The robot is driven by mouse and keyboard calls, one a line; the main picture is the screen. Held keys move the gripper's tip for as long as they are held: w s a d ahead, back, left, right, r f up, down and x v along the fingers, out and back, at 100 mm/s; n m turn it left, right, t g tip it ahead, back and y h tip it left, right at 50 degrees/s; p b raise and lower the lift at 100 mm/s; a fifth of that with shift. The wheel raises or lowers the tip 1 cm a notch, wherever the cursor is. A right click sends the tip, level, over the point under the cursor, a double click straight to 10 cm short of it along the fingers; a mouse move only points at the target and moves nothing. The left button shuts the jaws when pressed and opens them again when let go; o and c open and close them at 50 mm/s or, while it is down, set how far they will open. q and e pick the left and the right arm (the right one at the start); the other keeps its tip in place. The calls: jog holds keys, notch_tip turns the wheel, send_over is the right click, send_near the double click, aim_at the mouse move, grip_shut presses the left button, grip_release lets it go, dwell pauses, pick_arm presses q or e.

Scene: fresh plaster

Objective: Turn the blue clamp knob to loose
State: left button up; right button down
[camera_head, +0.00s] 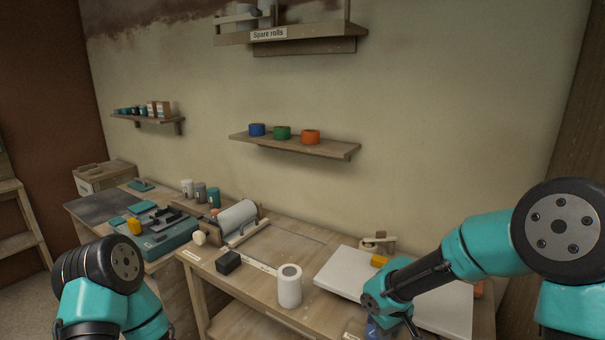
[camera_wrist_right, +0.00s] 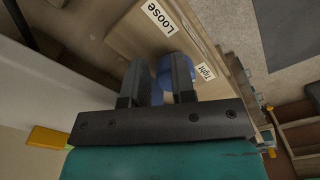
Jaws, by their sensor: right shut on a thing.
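The blue clamp knob (camera_wrist_right: 160,92) is at the edge of a wooden board in the right wrist view, between the two dark fingers of my right gripper (camera_wrist_right: 158,68). The fingers are shut on it. A "Loose" label (camera_wrist_right: 157,17) and a "Tight" label (camera_wrist_right: 205,72) are fixed to the wood beside the knob. In the head view, a little of the blue knob (camera_head: 373,329) shows at the bottom edge, largely hidden by my right arm. My left arm shows at lower left, but its gripper is out of view.
A white board (camera_head: 340,272) lies on the workbench under my right forearm, with a yellow block (camera_head: 379,261) near its back. A white roll (camera_head: 289,286) and a black block (camera_head: 228,262) stand to the left. A shelf (camera_head: 300,146) with coloured tape rolls hangs on the wall.

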jog(key=shift+s+d+f, duration=0.35)
jog(key=shift+s+f, duration=0.1)
jog(key=shift+f, duration=0.15)
jog(key=shift+d+r, duration=0.15)
jog(key=shift+r, duration=0.3)
jog(key=r, duration=0.5)
jog(key=shift+w+r, duration=0.25)
jog(key=shift+a, duration=0.25)
jog(key=a, duration=0.2)
jog(key=s+a+r, duration=0.1)
jog(key=shift+f, duration=0.15)
